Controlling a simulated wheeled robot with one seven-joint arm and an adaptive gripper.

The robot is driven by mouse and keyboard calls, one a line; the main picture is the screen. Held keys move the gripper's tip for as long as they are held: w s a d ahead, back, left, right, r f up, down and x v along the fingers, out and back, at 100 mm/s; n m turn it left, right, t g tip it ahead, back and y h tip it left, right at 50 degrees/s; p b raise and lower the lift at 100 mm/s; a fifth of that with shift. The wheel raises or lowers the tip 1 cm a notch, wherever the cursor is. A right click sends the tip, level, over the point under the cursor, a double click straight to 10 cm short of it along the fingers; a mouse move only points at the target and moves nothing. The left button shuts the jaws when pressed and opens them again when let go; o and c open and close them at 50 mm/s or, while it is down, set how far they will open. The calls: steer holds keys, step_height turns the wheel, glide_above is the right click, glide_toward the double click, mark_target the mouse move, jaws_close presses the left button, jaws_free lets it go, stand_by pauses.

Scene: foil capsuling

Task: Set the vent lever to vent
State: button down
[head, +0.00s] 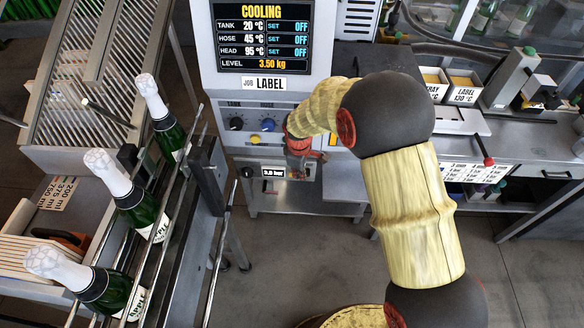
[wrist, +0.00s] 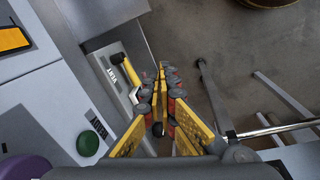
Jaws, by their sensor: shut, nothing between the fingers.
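The vent lever (wrist: 127,76) shows in the wrist view as a yellow bar with a pale end, on a grey strip of the machine beside a label (wrist: 108,66) that appears to read VENT. My gripper (wrist: 168,74) is shut and empty. Its fingertips are just right of the lever, and I cannot tell whether they touch it. In the head view my gripper (head: 299,168) is low at the front of the cooling machine (head: 203,60). I cannot make out the lever there.
A green button (wrist: 88,143) and a purple knob (wrist: 25,168) are on the panel in the wrist view. Foil-topped bottles (head: 127,200) lie on a rack at the left of the head view. A bench (head: 520,140) stands at the right. Open floor lies below the machine.

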steer(key=shift+w+a+r+n+t, duration=0.35)
steer(key=shift+w+n, duration=0.25)
steer(key=shift+w, duration=0.25)
steer(key=shift+w+a+r+n+t, duration=0.1)
steer(key=shift+w+a+r+n, duration=0.15)
steer(key=shift+w+r+n, duration=0.45)
steer(key=shift+w+a+r+n+t, duration=0.15)
steer(key=shift+w+a+n+t, duration=0.25)
steer(key=shift+w, duration=0.55)
steer(key=shift+d+g, duration=0.1)
steer(key=shift+g, duration=0.15)
steer(key=b+x, duration=0.4)
steer(key=x, duration=1)
steer(key=shift+a+b, duration=0.25)
steer(key=shift+b, duration=0.15)
